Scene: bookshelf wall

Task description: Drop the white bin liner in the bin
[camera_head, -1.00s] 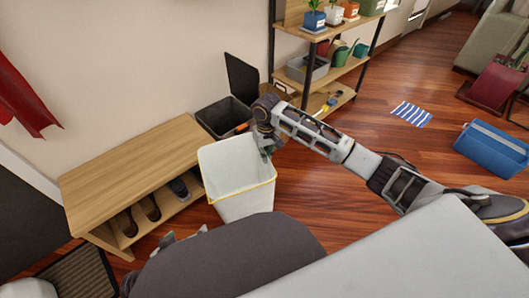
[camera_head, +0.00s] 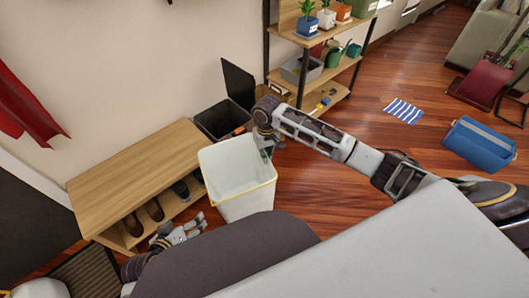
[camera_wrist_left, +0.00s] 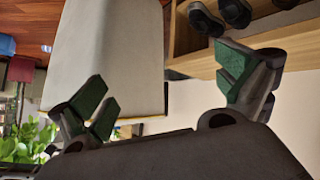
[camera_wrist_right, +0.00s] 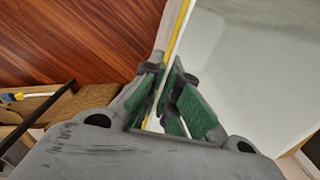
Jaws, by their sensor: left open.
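The white bin liner (camera_head: 247,203) is a tall white bucket with a yellow rim, open side up, beside the shoe bench. My right gripper (camera_head: 266,148) is closed on its rim at the right; the right wrist view shows the rim between the green pads (camera_wrist_right: 165,92). The dark bin (camera_head: 218,122), its lid (camera_head: 238,83) raised, stands behind the liner against the wall. My left gripper (camera_head: 193,224) is open and empty, low in front of the bench, left of the liner. The left wrist view shows its spread fingers (camera_wrist_left: 168,88) near the liner's white wall (camera_wrist_left: 105,50).
A wooden bench (camera_head: 135,175) with shoes on its lower shelf stands left of the liner. A shelf rack (camera_head: 318,40) with pots is behind. A striped cloth (camera_head: 403,111) and a blue box (camera_head: 479,145) lie on the floor at right. Floor between is clear.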

